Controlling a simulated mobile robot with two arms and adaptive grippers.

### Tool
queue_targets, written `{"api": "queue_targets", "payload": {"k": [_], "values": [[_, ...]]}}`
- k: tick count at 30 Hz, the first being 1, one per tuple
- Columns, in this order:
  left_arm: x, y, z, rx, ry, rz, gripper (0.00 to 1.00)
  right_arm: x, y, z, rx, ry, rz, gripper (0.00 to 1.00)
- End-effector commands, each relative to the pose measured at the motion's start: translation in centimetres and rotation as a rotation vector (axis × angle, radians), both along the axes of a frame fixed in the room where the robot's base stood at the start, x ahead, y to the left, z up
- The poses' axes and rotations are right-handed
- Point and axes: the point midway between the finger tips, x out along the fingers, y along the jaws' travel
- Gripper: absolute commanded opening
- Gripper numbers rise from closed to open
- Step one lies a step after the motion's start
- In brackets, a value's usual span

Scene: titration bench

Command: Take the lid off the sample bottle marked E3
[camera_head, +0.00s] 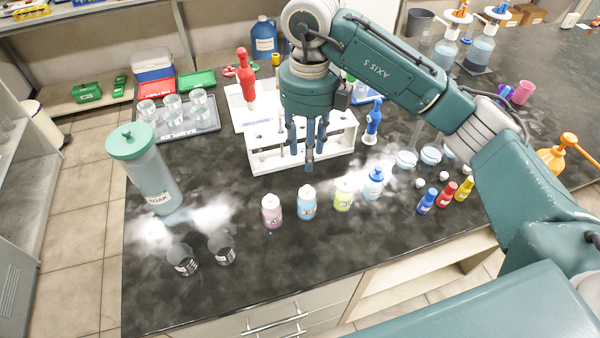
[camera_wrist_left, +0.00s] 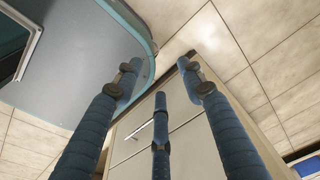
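A short row of small bottles stands on the dark bench in the head view: a pink one (camera_head: 271,212), a light-blue one (camera_head: 307,204), a yellow-green one (camera_head: 343,197) and a blue-capped one (camera_head: 373,184). The first three have pale lids. Their labels are too small to read, so I cannot tell which is E3. My right gripper (camera_head: 308,148) points down in front of the white rack, above and behind the light-blue bottle, with its fingers apart and empty. My left gripper (camera_wrist_left: 160,82) shows only in the left wrist view, fingers spread and empty, over cabinet drawers and floor.
A white rack (camera_head: 268,160) stands behind the bottles. A soak container (camera_head: 152,175) and two dark-labelled beakers (camera_head: 222,250) are at left. Small blue, red and yellow bottles (camera_head: 446,193) stand at right.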

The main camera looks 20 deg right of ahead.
Motion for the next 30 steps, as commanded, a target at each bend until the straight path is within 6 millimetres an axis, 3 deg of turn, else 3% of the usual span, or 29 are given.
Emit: {"api": "queue_targets", "payload": {"k": [4,9,13,17,24,30], "values": [[-0.5,0.0,0.6,0.000,0.006,0.001,0.40,-0.2,-0.1,-2.0,-0.005,0.008,0.001,0.36],[-4.8,0.3,1.1,0.006,0.067,0.001,0.40,-0.2,-0.1,-4.4,-0.003,0.004,0.000,0.36],[-6.7,0.3,1.3,0.008,0.091,-0.001,0.40,-0.2,0.0,-5.3,-0.001,0.004,0.001,0.36],[-5.8,0.3,2.6,0.006,0.080,-0.003,0.40,-0.3,0.1,-6.5,-0.002,0.008,0.001,0.36],[-1.7,-0.1,4.4,0.000,0.020,-0.003,0.40,-0.3,0.2,-10.0,0.000,0.004,0.001,0.36],[-2.4,0.0,4.3,0.001,0.033,-0.003,0.40,-0.2,0.2,-10.6,-0.001,0.001,0.003,0.36]]}}
